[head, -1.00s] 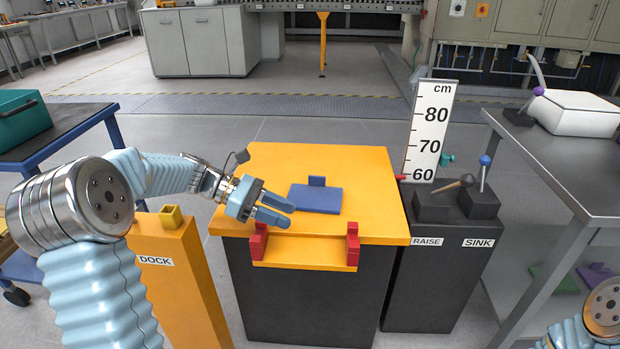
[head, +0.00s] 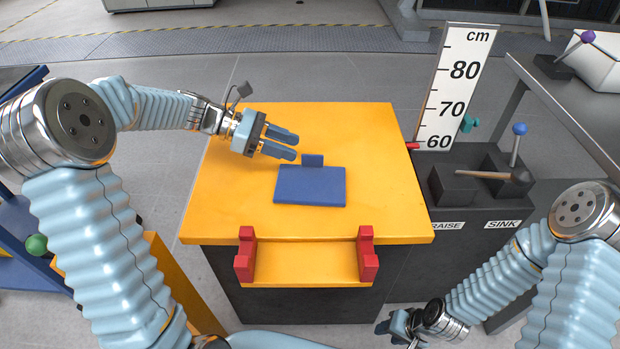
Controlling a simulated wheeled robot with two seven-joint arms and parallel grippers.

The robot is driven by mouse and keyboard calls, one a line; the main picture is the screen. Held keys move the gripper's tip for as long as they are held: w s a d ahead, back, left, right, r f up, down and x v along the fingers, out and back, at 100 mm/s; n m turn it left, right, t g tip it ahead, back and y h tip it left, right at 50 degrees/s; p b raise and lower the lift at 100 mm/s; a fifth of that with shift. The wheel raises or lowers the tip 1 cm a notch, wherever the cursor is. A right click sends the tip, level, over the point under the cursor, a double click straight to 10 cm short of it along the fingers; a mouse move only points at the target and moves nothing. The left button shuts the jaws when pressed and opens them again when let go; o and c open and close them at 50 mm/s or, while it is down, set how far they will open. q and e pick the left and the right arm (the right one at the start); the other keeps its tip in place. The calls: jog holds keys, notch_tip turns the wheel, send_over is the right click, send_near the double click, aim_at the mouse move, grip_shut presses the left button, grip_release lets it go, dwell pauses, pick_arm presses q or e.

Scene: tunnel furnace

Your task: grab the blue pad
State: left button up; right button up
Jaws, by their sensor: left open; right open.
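The blue pad (head: 310,187) lies flat on the orange table top (head: 370,140), with a small upright blue tab (head: 312,161) at its far edge. My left gripper (head: 295,146) is open and empty. Its fingers point right, beyond the pad's far left corner and close to the tab, apart from it. My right gripper (head: 385,328) is low at the bottom of the view, in front of the table and to the right. Its fingers are small and partly cut off by the frame.
Red blocks (head: 245,255) flank a lower orange ledge (head: 305,265) at the table's front. On the right stand a centimetre scale (head: 455,90) and a dark lever box (head: 455,188) with RAISE and SINK labels. A grey bench (head: 575,100) is at far right.

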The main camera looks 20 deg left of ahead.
aim_at(310, 155)
pick_arm(q)
jog(key=x, duration=0.7)
jog(key=shift+d+f, duration=0.3)
grip_shut()
